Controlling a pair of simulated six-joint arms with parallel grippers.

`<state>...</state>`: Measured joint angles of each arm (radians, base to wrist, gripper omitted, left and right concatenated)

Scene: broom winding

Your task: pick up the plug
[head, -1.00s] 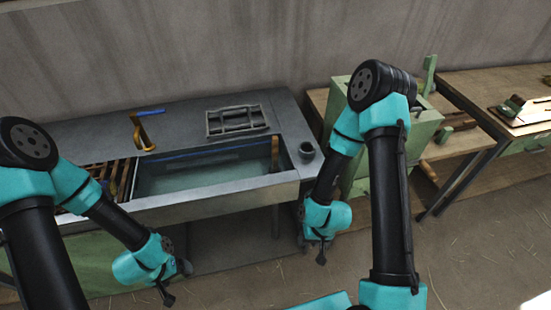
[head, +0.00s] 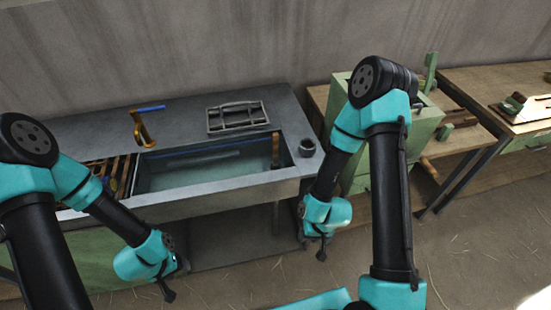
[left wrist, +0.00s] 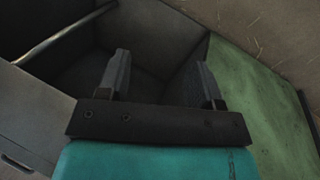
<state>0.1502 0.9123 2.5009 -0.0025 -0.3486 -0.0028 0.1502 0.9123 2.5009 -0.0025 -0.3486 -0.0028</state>
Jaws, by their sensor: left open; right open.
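A small dark round piece (head: 307,147), which may be the plug, stands on the right rim of the sink (head: 300,170). I cannot tell for sure that it is the plug. My left gripper (head: 170,290) hangs in front of the sink, low and left of that piece. In the left wrist view its two fingers (left wrist: 159,75) are apart with nothing between them. My right gripper (head: 321,255) hangs below and in front of the dark piece, apart from it. It is open, and I see nothing held in it.
A brass tap (head: 140,128) and a grey tray (head: 237,117) are behind the basin. A brown-handled tool (head: 275,150) leans in the basin's right end. A green cabinet (head: 425,125) and workbench (head: 515,115) stand at right. The floor in front is open.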

